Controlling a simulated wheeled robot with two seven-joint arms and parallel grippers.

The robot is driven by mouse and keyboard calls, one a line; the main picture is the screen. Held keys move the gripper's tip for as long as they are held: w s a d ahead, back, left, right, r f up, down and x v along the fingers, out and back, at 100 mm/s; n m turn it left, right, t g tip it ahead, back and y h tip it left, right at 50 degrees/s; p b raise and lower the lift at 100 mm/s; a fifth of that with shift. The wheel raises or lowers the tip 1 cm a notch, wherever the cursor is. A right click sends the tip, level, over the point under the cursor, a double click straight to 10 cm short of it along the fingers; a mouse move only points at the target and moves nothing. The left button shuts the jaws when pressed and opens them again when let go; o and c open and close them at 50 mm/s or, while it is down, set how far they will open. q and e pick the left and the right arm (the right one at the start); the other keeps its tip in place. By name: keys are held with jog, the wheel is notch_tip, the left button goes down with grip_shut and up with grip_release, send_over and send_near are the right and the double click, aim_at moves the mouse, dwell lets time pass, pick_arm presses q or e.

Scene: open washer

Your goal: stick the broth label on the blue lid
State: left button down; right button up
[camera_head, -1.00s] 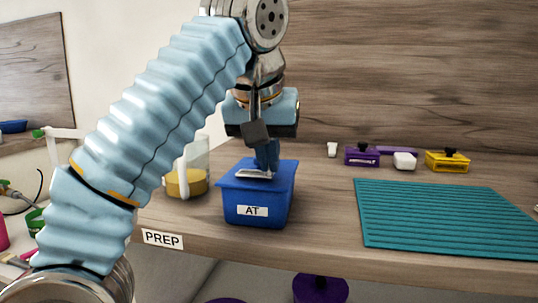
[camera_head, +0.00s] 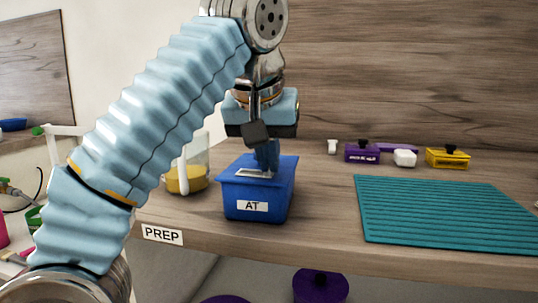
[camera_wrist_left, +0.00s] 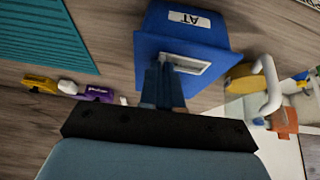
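The blue lid (camera_head: 282,165) sits on a blue box (camera_head: 277,206) with an "AT" tag on its front. It also shows in the left wrist view (camera_wrist_left: 225,62). A pale rectangular label (camera_head: 250,173) lies nearly flat at the lid's top; its print cannot be read. In the left wrist view the label (camera_wrist_left: 190,65) reaches out from my fingertips. My left gripper (camera_head: 267,168) points down over the lid, its fingers (camera_wrist_left: 162,66) close together on the label's edge. Whether the label fully touches the lid is hard to tell. My right gripper is not in view.
A clear container with yellow contents (camera_head: 187,180) stands left of the box. A teal ribbed mat (camera_head: 440,215) lies to the right. Purple (camera_head: 362,154), white (camera_head: 405,158) and yellow (camera_head: 447,159) items stand at the back. A "PREP" tag (camera_head: 162,235) marks the table's front edge.

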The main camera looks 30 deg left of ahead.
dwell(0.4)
pick_arm(q)
jog(key=c, duration=1.3)
grip_release()
